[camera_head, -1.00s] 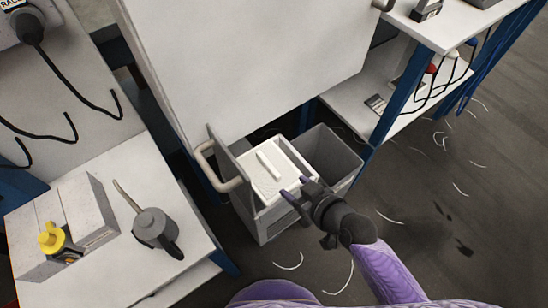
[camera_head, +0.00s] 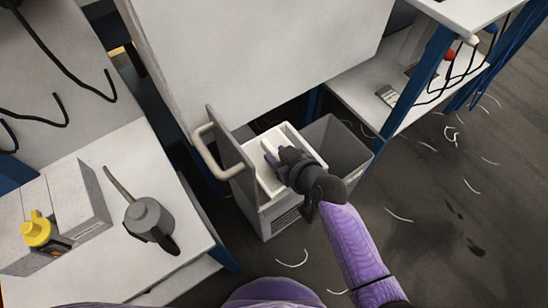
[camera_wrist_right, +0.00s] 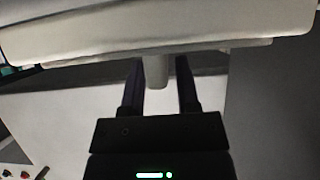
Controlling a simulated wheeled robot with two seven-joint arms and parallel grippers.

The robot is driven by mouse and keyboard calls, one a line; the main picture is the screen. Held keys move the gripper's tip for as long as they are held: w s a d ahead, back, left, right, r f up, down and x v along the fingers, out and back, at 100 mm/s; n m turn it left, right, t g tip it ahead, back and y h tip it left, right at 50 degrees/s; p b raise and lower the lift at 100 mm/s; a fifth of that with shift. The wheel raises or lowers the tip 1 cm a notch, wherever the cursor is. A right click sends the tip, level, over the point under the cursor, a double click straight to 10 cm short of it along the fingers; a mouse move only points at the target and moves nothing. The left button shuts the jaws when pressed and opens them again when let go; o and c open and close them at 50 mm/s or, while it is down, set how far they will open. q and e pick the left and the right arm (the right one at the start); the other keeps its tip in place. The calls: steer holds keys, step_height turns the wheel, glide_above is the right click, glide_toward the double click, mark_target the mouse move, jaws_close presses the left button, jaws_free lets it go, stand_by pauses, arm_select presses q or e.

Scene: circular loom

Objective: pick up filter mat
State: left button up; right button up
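The filter mat (camera_head: 264,178) appears to be the white panel with a raised ridge in the pulled-out drawer; my right gripper covers much of it in the head view. My right gripper (camera_head: 271,152) is over the panel, pointing down into the drawer. In the right wrist view, its two dark fingers (camera_wrist_right: 160,88) are apart, with a pale upright ridge (camera_wrist_right: 157,72) between them. Gaps show on both sides of the ridge, so it is not clamped. My left gripper is out of view.
The drawer's front with its handle (camera_head: 209,152) stands close left of my right gripper. A grey bin (camera_head: 350,152) adjoins on the right. A table (camera_head: 110,254) at left holds a grey can (camera_head: 148,218) and a yellow-topped item (camera_head: 38,231). White threads litter the floor.

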jaws_close()
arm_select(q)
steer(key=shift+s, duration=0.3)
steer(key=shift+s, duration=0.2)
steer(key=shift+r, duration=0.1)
